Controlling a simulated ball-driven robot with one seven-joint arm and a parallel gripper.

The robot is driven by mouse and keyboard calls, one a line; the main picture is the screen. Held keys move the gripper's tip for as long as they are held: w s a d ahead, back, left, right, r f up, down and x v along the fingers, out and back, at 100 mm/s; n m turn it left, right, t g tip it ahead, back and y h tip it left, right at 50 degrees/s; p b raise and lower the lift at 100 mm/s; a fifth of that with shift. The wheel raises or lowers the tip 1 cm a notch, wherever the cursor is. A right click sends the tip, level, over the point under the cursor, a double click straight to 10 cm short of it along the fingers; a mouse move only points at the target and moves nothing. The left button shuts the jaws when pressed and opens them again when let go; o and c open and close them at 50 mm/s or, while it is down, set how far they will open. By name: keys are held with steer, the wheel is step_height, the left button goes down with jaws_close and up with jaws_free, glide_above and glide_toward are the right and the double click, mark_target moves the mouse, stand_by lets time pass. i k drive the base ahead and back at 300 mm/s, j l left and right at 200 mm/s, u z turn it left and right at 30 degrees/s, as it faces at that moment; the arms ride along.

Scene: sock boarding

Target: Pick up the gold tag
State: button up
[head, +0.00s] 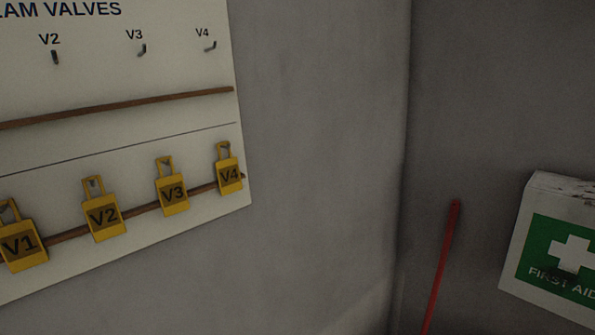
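Several gold tags hang in a row along the lower brown rail of a white valve board (180,60) at the left of the head view. They are tag V1 (22,245), cut by the left edge, tag V2 (103,217), tag V3 (173,195) and tag V4 (229,177) near the board's right edge. Each has a loop at its top and dark lettering. Which one the task means cannot be told from the picture. My gripper is not in view.
Bare hooks labelled V2 (55,57), V3 (142,50) and V4 (210,46) sit above the upper brown rail (120,108). A grey wall corner lies right of the board. A red pole (441,265) and a white-green first aid box (560,250) are at the right.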

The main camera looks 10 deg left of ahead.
mark_target(228, 170)
steer(key=i+l, duration=0.1)
steer(key=l, duration=0.3)
steer(key=i+l, duration=0.15)
steer(key=l, duration=0.3)
steer(key=i+l+z, duration=0.1)
steer(key=l, duration=0.3)
steer(key=i+j+u, duration=0.45)
steer(key=i+u, duration=0.3)
steer(key=i+j+u, duration=0.1)
steer(key=i+u, duration=0.25)
